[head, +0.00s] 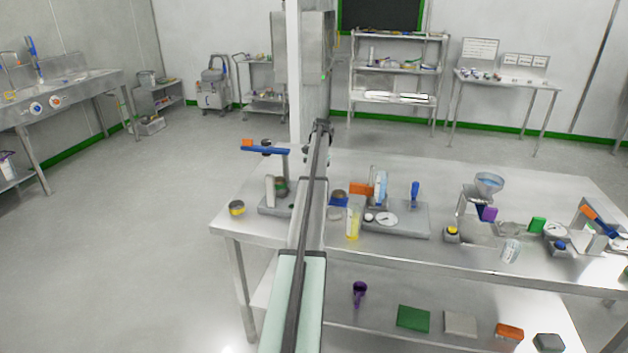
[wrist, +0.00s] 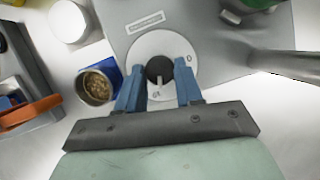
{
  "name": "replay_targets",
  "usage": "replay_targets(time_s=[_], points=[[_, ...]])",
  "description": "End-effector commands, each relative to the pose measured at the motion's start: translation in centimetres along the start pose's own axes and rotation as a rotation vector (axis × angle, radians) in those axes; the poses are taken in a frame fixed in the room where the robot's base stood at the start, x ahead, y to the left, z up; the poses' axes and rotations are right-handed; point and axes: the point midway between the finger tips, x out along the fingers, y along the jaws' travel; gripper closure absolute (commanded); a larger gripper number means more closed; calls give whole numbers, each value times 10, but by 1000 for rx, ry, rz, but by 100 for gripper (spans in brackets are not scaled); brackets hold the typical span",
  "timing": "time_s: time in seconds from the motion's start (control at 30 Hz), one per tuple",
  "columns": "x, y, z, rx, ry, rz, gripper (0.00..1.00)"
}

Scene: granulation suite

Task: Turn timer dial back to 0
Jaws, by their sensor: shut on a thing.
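The timer dial (wrist: 160,45) is a white disc with a dark round knob (wrist: 154,68) at its centre, set on a grey base plate (wrist: 225,50). A light pointer mark on the knob points down in the wrist view. A 0-like mark shows near the disc's right edge; the other scale marks are too small to read. My gripper (wrist: 159,76) has its blue fingers on either side of the knob and is shut on it. In the head view the base plate (head: 268,209) stands at the table's left end; my arm hides the dial and gripper there.
A cup of brown granules (wrist: 96,88) stands beside the dial, with a white jar (wrist: 69,20) close by. A metal post (wrist: 298,65) rises from the plate. An orange handle (wrist: 30,112) is at the wrist view's left. A yellow-filled bottle (head: 353,224) stands on the table.

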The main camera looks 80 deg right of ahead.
Motion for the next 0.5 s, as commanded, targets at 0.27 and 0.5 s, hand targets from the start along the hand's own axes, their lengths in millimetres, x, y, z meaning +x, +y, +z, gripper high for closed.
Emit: replay_targets(time_s=[0.27, 0.5], points=[[0, 0, -1, 1, 2, -1, 61], [0, 0, 0, 1, 1, -1, 39]])
